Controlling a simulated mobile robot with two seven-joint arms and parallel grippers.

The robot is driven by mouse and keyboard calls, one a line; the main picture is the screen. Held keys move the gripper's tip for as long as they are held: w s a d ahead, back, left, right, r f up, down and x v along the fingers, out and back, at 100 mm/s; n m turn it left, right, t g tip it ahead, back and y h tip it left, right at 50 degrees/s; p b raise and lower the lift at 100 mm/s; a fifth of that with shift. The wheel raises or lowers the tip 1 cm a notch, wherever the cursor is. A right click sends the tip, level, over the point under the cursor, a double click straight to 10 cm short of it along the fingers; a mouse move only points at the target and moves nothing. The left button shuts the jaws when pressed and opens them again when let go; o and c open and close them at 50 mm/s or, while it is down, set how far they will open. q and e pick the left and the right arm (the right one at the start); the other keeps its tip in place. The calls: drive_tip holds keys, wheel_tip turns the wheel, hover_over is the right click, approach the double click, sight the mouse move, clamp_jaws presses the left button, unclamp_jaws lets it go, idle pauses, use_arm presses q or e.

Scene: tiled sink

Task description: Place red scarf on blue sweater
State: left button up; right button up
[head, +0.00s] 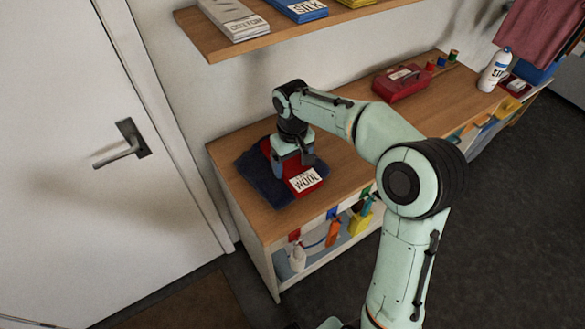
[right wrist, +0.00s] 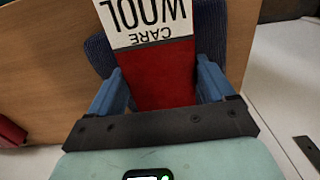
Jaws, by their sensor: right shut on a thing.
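The red scarf (head: 305,186) is a folded red piece with a white WOOL label. It lies over the dark blue sweater (head: 256,180) at the left end of the wooden counter; I cannot tell if it presses on it or hangs just above. My right gripper (head: 293,163) points down and is shut on the scarf. In the right wrist view, the scarf (right wrist: 163,72) sits between the two blue fingers, with the ribbed blue sweater (right wrist: 211,37) beneath and showing on both sides. The scarf hides the sweater's middle. My left gripper is out of view.
A shelf (head: 270,38) with labelled folded cloths hangs above the counter (head: 338,160). A red case (head: 403,83), small spools and a white bottle (head: 494,70) stand farther right. The counter between is clear. A white door (head: 70,120) stands at left.

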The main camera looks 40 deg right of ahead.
sight(292, 164)
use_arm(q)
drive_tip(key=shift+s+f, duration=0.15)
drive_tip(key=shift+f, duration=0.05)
use_arm(e)
drive_tip(key=shift+f, duration=1.35)
drive_tip(key=shift+f, duration=0.2)
drive_tip(key=o, duration=1)
drive_tip(key=shift+c, duration=0.2)
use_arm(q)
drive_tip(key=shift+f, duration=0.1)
use_arm(e)
drive_tip(key=shift+r, duration=0.15)
use_arm(q)
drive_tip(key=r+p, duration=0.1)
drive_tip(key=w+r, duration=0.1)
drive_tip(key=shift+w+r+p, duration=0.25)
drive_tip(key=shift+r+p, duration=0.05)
drive_tip(key=shift+p, duration=0.05)
use_arm(e)
wheel_tip(292, 164, up, 12)
drive_tip(key=shift+r, duration=0.1)
